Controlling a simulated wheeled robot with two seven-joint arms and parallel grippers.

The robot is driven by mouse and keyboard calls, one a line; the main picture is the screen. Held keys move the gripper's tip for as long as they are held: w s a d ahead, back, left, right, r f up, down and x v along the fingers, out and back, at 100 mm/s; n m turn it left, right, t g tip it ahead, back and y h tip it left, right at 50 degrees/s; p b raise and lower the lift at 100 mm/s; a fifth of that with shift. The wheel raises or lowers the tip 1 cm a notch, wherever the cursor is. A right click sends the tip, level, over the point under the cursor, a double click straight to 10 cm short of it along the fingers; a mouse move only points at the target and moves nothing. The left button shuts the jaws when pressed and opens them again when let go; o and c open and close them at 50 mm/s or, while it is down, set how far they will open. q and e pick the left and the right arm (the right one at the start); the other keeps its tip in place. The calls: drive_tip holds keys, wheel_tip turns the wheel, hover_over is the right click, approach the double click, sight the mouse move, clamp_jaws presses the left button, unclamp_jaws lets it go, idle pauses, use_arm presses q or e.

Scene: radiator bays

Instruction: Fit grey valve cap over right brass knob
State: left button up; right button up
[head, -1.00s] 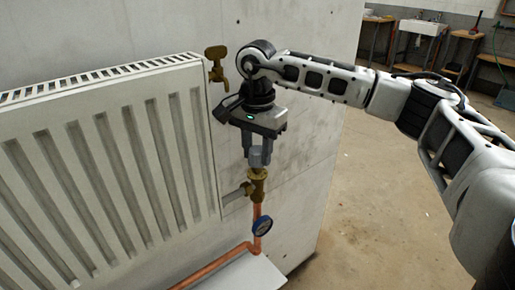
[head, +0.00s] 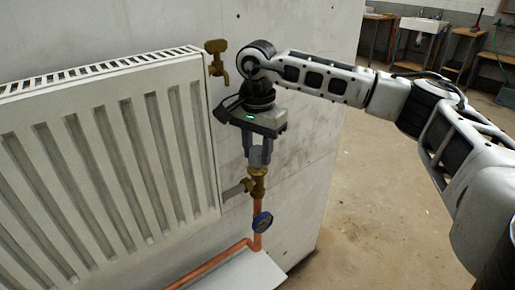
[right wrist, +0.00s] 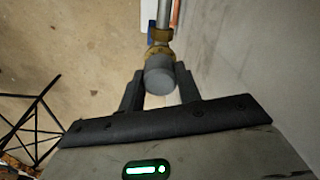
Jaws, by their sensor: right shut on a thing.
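My right gripper (head: 258,150) points down at the pipe beside the radiator and is shut on the grey valve cap (head: 260,157). The cap is upright, directly above the brass knob and valve (head: 258,184), and its lower rim appears to meet the top of the brass. I cannot tell how far the knob is inside the cap. In the right wrist view the cap (right wrist: 160,76) sits between the two fingers and hides most of the knob, with brass (right wrist: 158,48) showing just beyond it. My left gripper is not in view.
A white radiator (head: 110,160) stands left of the valve. A blue gauge (head: 262,221) and copper pipe (head: 257,205) are below the valve. The floor at right is open.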

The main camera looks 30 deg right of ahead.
drive_tip(key=shift+f+b, duration=0.5)
drive_tip(key=shift+f, duration=0.4)
idle(0.7)
drive_tip(key=o, duration=1.6)
drive_tip(key=shift+r, duration=0.1)
drive_tip(key=shift+r+p, duration=1.9)
drive_tip(key=shift+r, duration=0.5)
drive_tip(key=shift+s+f, duration=0.1)
